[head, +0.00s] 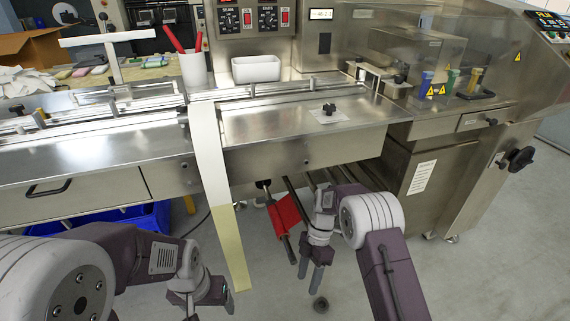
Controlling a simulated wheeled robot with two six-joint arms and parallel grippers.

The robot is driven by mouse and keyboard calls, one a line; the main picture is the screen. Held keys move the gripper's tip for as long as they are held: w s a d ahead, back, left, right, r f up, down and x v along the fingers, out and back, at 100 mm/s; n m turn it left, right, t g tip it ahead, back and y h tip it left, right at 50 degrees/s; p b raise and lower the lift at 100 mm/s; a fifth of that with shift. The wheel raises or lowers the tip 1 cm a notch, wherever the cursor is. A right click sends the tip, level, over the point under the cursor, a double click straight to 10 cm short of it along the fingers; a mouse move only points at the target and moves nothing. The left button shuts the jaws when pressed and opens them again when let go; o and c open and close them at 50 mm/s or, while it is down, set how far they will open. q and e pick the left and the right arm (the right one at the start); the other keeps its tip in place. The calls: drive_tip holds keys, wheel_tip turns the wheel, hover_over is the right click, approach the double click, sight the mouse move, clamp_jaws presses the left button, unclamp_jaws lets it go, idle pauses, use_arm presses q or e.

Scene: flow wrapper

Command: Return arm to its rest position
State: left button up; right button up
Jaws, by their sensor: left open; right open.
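My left gripper (212,301) hangs low at the bottom, left of the hanging film strip, below and in front of the machine's front edge. It is open and empty, and part of its arm covers the lower left. My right gripper (310,272) points down over the floor, in front of the machine's open underside. Its fingers are apart with nothing between them. The flow wrapper (270,160) fills the middle, with a steel bed and a control panel (255,18).
A white and yellow film strip (215,180) hangs over the front edge between my arms. A red roll (284,215) sits on rods beneath the machine. A blue bin (150,218) stands under the left table. A cup with red-handled tools (194,68) and a white tray (256,68) stand behind.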

drive_tip(key=s+d+r+m+t, duration=0.45)
drive_tip(key=d+r+m, duration=0.25)
drive_tip(key=r, duration=0.5)
drive_tip(key=s+d+f+m+h, duration=0.2)
drive_tip(key=s+d+m, duration=0.2)
drive_tip(key=s+m, duration=0.6)
wheel_tip(320, 180, up, 38)
drive_tip(key=w+m+t+p, duration=0.1)
drive_tip(key=m+p, duration=0.4)
drive_tip(key=p, duration=3.3)
drive_tip(key=shift+w+f+m, duration=0.25)
drive_tip(key=shift+w+m, duration=0.15)
